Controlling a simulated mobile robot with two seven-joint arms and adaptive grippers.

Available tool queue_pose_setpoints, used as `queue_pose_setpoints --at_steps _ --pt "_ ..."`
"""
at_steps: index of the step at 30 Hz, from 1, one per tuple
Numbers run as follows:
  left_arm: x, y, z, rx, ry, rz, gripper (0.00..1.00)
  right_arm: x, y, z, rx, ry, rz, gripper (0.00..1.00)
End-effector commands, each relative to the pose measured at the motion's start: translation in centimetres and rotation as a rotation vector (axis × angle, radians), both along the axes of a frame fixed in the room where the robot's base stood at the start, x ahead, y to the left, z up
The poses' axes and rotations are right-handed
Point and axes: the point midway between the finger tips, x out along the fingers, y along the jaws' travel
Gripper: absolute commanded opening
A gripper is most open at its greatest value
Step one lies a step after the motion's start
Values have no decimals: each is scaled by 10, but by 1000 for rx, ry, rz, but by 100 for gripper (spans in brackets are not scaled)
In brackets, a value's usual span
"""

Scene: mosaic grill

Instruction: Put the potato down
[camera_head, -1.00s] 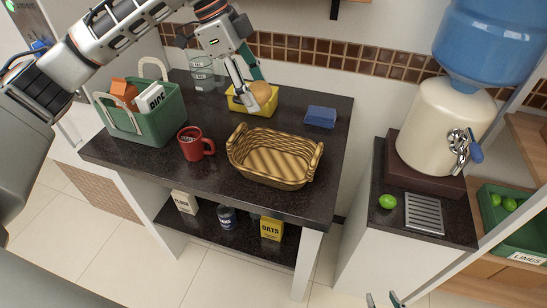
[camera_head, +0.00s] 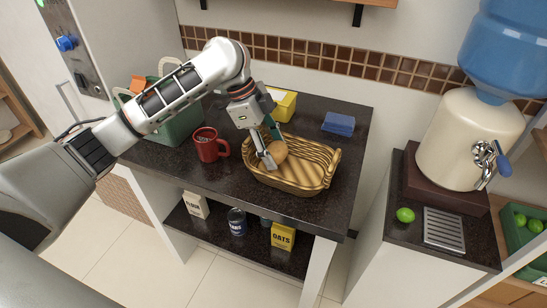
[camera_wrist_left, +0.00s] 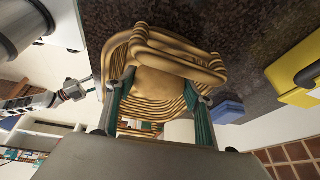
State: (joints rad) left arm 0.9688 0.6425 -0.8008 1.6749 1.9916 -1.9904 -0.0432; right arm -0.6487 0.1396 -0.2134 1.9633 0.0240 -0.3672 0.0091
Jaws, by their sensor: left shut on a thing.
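The brown potato (camera_head: 279,152) is between the fingers of my left gripper (camera_head: 272,156), which is shut on it. The gripper reaches down over the left part of the woven basket (camera_head: 309,185). In the head view the potato overlaps the basket's opening; I cannot tell whether it touches the basket's bottom. In the left wrist view the potato (camera_wrist_left: 160,86) shows between the two teal-sided fingers, with the basket's woven rim (camera_wrist_left: 180,45) around and behind it. My right gripper (camera_wrist_left: 82,88) seems to show small at the left of the wrist view, too small to read.
A red mug (camera_head: 207,147) stands close to the left of the basket. A green caddy (camera_head: 178,128), a yellow bin (camera_head: 284,104) and a blue sponge (camera_head: 339,123) are also on the dark counter. A lime (camera_head: 405,215) lies by the dispenser (camera_head: 450,135) on the right.

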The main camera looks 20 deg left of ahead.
Motion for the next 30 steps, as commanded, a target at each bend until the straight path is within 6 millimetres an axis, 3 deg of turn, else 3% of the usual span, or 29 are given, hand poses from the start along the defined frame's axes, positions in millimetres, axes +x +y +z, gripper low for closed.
queue_pose_setpoints --at_steps 5,16,17,30 --pt "-1 0 -27 0 2 0 24 -1 -1 -10 -2 6 -1 36" --pt "0 0 -29 0 2 0 24 -2 -1 -7 -3 6 0 36" --pt "0 0 -30 0 1 1 57 -1 -1 -7 -3 6 0 36" --pt "0 2 -24 1 -2 1 59 1 -1 -4 0 -1 -1 36"
